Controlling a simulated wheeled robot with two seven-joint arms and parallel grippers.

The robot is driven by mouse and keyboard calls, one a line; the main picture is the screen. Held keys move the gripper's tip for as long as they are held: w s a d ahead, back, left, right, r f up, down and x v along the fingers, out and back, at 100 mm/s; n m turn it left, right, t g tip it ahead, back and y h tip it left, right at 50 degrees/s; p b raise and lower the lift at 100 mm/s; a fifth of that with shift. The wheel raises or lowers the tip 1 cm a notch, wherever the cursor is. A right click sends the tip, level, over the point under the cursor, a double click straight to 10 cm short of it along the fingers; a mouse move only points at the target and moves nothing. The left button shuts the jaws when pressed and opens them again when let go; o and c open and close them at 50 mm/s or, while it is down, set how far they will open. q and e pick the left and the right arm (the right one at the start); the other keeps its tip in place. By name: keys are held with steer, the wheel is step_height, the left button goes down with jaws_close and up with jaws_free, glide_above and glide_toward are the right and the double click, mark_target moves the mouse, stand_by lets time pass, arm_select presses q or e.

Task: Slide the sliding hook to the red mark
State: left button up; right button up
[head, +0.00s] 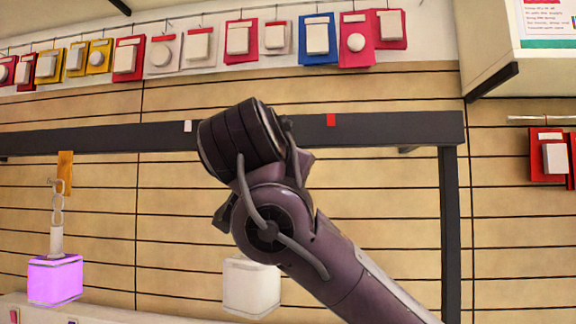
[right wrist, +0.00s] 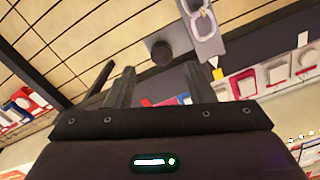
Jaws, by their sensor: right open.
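The red mark (head: 331,120) sits on the dark horizontal rail (head: 395,128), right of my right wrist in the head view. In the right wrist view, a small red patch (right wrist: 146,102) shows between the finger bases and looks like this mark. There a grey hook piece (right wrist: 203,28) with a pale ring and a yellow pointer (right wrist: 217,74) is at the rail, with a dark round knob (right wrist: 160,50) beside it. My right gripper (right wrist: 158,68) is open, its fingertips on either side of the knob's line, apparently not gripping. In the head view my arm hides the sliding hook. My left gripper is out of view.
A white mark (head: 187,126) is on the rail at left. A purple lantern (head: 55,279) hangs by a chain at far left; a white lantern (head: 251,287) hangs behind my arm. A dark post (head: 450,225) stands at the rail's right end. Packaged goods hang above.

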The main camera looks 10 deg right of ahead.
steer(key=p+x, duration=0.3)
steer(key=x, duration=0.2)
steer(key=shift+w+r, duration=0.2)
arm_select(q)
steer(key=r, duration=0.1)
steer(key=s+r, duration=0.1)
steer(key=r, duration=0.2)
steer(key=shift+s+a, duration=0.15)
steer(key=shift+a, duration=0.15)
arm_select(e)
steer(key=shift+d, duration=0.1)
jaws_close()
